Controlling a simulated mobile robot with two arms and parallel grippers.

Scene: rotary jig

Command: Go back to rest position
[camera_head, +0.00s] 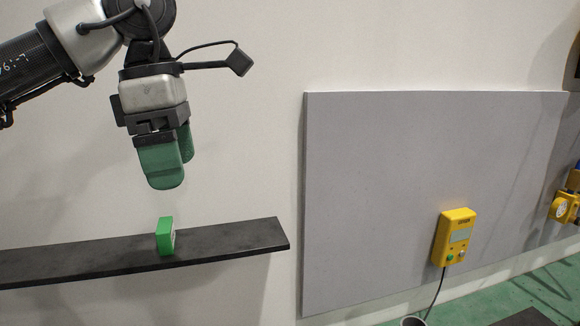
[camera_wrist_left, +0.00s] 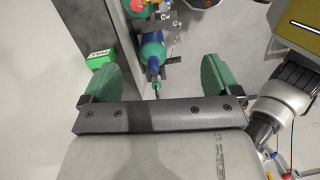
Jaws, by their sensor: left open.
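My left gripper (camera_head: 170,168) hangs above the dark shelf (camera_head: 230,243), its green fingers pointing down. It is apart from the shelf and from the small green box (camera_head: 164,237) standing on it. In the left wrist view the two green fingers (camera_wrist_left: 157,75) are spread wide with nothing between them. The green box (camera_wrist_left: 97,59) also shows there, beyond the left finger. My right gripper is not in view.
A grey panel (camera_head: 390,170) covers the wall at the right, with a yellow device (camera_head: 455,238) and its cable on it. The wrist view shows a blue and green bottle-like thing (camera_wrist_left: 152,50) below the gripper. The wall around the gripper looks clear.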

